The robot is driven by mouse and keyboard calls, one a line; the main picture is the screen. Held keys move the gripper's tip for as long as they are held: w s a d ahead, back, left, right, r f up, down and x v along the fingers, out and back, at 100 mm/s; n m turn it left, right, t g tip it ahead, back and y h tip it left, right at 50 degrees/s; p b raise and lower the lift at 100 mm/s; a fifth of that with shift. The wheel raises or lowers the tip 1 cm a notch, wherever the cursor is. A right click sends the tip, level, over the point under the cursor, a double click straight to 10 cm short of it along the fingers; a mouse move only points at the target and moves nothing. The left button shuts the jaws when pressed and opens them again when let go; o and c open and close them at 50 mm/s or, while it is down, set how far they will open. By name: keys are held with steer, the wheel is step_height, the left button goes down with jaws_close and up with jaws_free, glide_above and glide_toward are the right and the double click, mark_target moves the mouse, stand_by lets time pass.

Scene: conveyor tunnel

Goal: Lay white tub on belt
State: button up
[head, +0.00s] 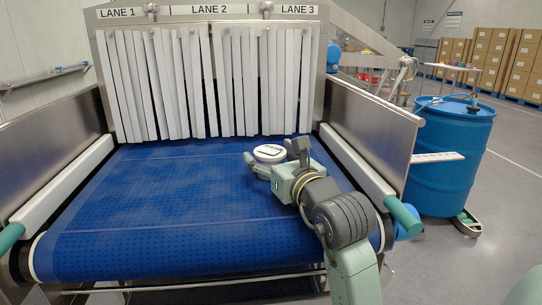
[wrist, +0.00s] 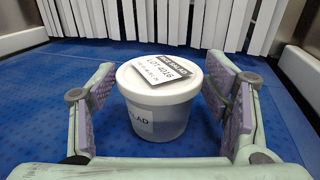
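The white tub (wrist: 160,115) stands upright on the blue belt, with a white lid and a printed label on top. A label on its side ends in "LAD". In the head view the tub (head: 269,153) is on the right half of the belt, short of the strip curtain. My gripper (wrist: 160,97) is open around it, one finger on each side, with a visible gap between each pad and the tub. In the head view my gripper (head: 275,156) hides part of the tub. The belt (head: 150,215) is otherwise bare.
A white strip curtain (head: 205,80) hangs across the tunnel mouth under signs for LANE 1, LANE 2 and LANE 3. Metal side walls (head: 373,125) flank the belt. A blue drum (head: 450,155) stands to the right. The left part of the belt is clear.

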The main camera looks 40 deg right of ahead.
steer(key=shift+o, duration=0.6)
steer(key=shift+r, duration=0.15)
steer(key=shift+r+p, duration=0.3)
steer(key=shift+p, duration=0.15)
steer(key=b+v, duration=0.3)
steer(key=v, duration=0.9)
steer(key=shift+f, duration=0.2)
